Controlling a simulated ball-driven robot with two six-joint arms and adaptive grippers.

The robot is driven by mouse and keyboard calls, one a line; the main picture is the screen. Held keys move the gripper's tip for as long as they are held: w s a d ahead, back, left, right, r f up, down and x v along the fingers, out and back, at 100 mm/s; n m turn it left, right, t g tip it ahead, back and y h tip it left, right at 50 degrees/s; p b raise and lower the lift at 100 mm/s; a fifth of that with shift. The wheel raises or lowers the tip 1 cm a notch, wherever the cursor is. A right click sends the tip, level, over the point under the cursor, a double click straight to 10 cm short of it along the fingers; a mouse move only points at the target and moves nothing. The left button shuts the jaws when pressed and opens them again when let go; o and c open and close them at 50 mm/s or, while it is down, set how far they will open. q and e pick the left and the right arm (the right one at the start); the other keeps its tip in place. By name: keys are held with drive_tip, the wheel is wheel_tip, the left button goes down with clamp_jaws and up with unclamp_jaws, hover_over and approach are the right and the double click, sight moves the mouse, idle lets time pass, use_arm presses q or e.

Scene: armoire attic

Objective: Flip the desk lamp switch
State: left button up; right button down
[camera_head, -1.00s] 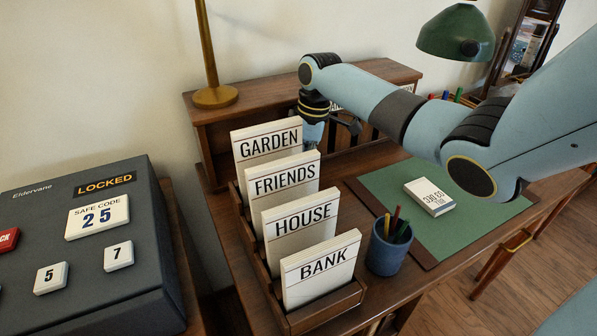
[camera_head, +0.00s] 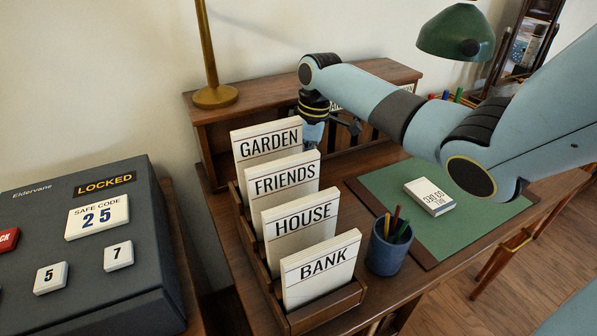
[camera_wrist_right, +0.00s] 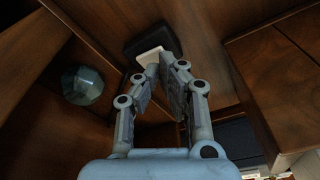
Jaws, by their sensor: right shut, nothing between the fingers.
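A green lamp shade (camera_head: 455,32) hangs at the upper right in the head view. A brass post on a round base (camera_head: 215,96) stands on the desk's raised back; its top is out of frame. In the right wrist view, a pale switch-like piece (camera_wrist_right: 148,55) sits on a dark plate (camera_wrist_right: 136,45) fixed to the wood. My right gripper (camera_wrist_right: 162,63) is shut and empty, its fingertips at the pale piece; I cannot tell whether they touch it. In the head view, this gripper is partly hidden behind the GARDEN card. My left gripper is not in view.
A card rack (camera_head: 250,235) with labelled cards stands in front of my right gripper. A blue pencil cup (camera_head: 388,252) and a paper block (camera_head: 428,196) on a green mat (camera_head: 385,183) are beside it. A safe (camera_head: 110,265) reading LOCKED is at left. A faceted knob (camera_wrist_right: 82,86) is near the gripper.

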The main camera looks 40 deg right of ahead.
drive_tip(key=shift+f+b, duration=0.55)
drive_tip(key=shift+f, duration=0.55)
idle(0.4)
drive_tip(key=shift+r, duration=0.1)
wheel_tip(320, 180, up, 7)
drive_tip(key=p, duration=0.7)
drive_tip(key=shift+p, duration=0.35)
